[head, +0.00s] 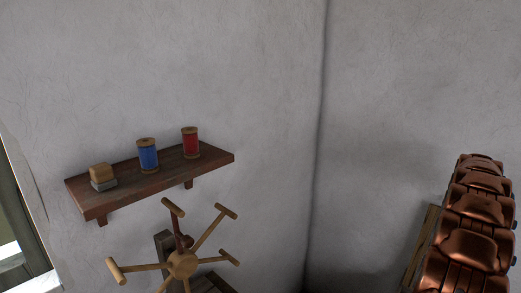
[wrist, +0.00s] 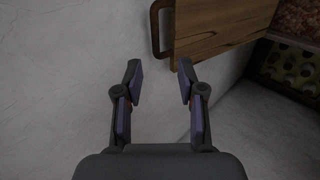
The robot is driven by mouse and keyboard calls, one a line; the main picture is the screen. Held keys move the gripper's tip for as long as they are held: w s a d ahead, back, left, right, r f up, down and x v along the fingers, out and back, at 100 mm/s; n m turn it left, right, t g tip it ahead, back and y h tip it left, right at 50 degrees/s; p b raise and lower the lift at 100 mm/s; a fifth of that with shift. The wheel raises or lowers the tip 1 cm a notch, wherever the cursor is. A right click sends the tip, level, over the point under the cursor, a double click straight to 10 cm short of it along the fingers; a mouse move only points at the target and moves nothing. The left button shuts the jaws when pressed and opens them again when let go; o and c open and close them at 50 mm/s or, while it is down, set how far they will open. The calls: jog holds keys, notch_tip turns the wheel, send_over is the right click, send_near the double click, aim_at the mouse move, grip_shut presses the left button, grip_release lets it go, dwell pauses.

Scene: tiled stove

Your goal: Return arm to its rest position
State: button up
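My gripper (wrist: 157,85) shows in the wrist view with its two dark fingers spread apart. It is open, with nothing between the fingers. A pale wall-like surface lies behind the fingertips. The head view does not show my gripper.
In the wrist view, a wooden board (wrist: 220,25) with a dark handle is beyond the fingertips, and a dark patterned surface (wrist: 285,70) is at right. In the head view, a wall shelf (head: 215,160) holds spools above a wooden winder (head: 183,264); glossy brown shapes (head: 468,245) stand right.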

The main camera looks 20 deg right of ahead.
jog(key=w+a+r+m+y, duration=0.1)
jog(key=w+a+y, duration=0.3)
jog(key=a, duration=1.4)
jog(key=w+a+m+y, duration=0.1)
jog(key=w+a, duration=0.4)
jog(key=a, duration=1.2)
jog(key=s+a+f+m+g+y, duration=0.1)
jog(key=s+a, duration=0.3)
jog(key=a, duration=0.6)
jog(key=s+a+g+y, duration=0.1)
jog(key=s+a, duration=0.4)
jog(key=a, duration=0.4)
jog(key=s+a+f+m+g+y, duration=0.1)
jog(key=s+a, duration=0.3)
jog(key=a, duration=0.6)
jog(key=s+a+f+g, duration=0.1)
jog(key=s+a, duration=0.4)
jog(key=s, duration=0.4)
jog(key=s+a+f+m+g, duration=0.1)
jog(key=s+a+f, duration=0.1)
jog(key=s+a, duration=0.3)
jog(key=s, duration=0.4)
jog(key=shift+s+f+g+y, duration=0.3)
jog(key=shift+s+g+y, duration=0.1)
